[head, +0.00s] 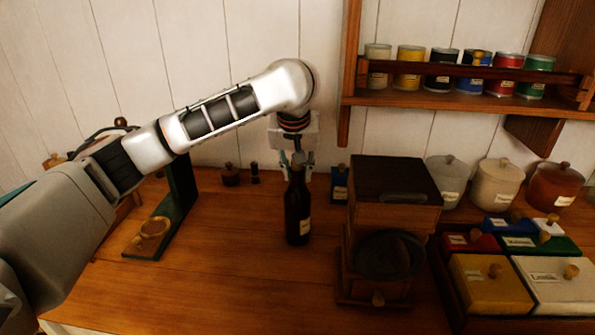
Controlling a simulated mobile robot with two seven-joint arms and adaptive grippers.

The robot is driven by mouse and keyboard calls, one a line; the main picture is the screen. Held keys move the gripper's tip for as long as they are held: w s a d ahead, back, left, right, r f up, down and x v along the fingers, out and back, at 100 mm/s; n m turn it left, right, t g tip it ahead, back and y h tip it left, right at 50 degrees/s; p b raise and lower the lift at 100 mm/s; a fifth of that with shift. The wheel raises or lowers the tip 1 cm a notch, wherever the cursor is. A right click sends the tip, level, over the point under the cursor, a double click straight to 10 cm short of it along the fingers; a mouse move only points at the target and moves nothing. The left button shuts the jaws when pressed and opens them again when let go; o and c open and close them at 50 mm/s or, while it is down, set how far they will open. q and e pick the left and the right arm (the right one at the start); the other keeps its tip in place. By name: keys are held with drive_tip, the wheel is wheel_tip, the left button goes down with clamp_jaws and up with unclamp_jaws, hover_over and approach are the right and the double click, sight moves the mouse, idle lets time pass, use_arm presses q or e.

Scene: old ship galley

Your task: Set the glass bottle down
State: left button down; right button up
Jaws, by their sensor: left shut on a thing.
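The glass bottle (298,213) is dark, with a small pale label, and stands upright in the middle of the head view, over the wooden counter (225,285). My left gripper (297,164) points down from above and is shut on the bottle's neck. The fingers hide part of the neck. I cannot tell whether the bottle's base touches the counter or hangs just above it. My right gripper is not in view.
A wooden grinder-like box (393,180) stands close right of the bottle. A dark green stand (180,200) is to the left. Lidded jars (496,184) and a crate of labelled boxes (490,285) fill the right. A shelf (450,98) holds several tins. The front-left counter is clear.

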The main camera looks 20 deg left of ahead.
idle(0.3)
use_arm(q)
drive_tip(key=c, duration=1.9)
unclamp_jaws()
drive_tip(key=shift+f, duration=0.1)
drive_tip(key=shift+o, duration=1.1)
drive_tip(key=shift+d, duration=0.1)
